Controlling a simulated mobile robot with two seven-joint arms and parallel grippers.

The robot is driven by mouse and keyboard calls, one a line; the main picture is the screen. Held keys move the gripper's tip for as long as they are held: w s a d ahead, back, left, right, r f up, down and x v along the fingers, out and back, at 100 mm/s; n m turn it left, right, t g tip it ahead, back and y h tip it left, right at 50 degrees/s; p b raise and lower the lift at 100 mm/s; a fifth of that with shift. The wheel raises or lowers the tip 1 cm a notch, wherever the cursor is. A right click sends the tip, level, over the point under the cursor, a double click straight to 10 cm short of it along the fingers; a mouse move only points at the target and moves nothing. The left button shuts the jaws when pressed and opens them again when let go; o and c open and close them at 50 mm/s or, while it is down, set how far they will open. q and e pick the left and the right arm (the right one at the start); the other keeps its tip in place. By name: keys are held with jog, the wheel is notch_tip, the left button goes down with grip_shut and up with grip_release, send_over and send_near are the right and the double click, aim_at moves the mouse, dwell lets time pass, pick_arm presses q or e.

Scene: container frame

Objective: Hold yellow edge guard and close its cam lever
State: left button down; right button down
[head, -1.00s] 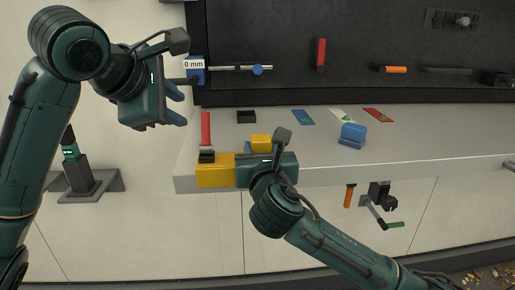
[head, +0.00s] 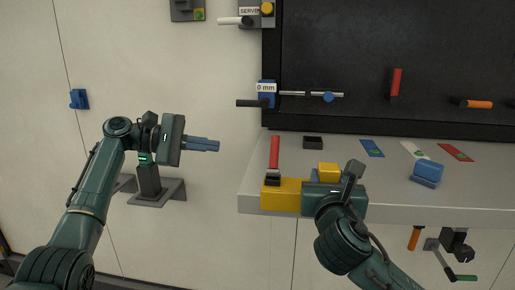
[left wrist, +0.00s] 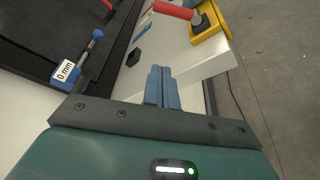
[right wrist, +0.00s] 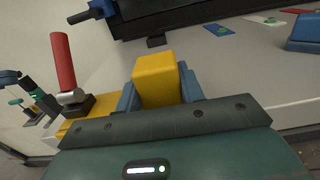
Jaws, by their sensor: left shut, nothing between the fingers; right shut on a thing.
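The yellow edge guard (head: 282,194) sits on the front left corner of the grey bench. Its red cam lever (head: 275,152) stands upright from a black pivot on the guard's left part. My right gripper (head: 328,180) is shut on the guard's raised yellow block, which shows between the blue fingers in the right wrist view (right wrist: 155,80). There the red lever (right wrist: 63,62) stands to the left, apart from the gripper. My left gripper (head: 218,145) is shut and empty, pointing right, left of the lever and apart from it. In the left wrist view its fingers (left wrist: 162,85) are together.
The bench (head: 380,200) carries a small black block (head: 313,142), a blue block (head: 427,174) and coloured cards. A blue gauge marked 0 mm (head: 266,92) with a rod is on the dark back panel. Space between left gripper and lever looks clear.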

aim_at(274, 153)
dwell(0.3)
pick_arm(q)
jog(key=x, duration=1)
jog(key=shift+s+d+r, duration=0.4)
jog(key=shift+s+d, duration=0.05)
jog(key=shift+s, duration=0.2)
jog(key=shift+s+d+r, duration=0.5)
jog(key=shift+s, duration=0.3)
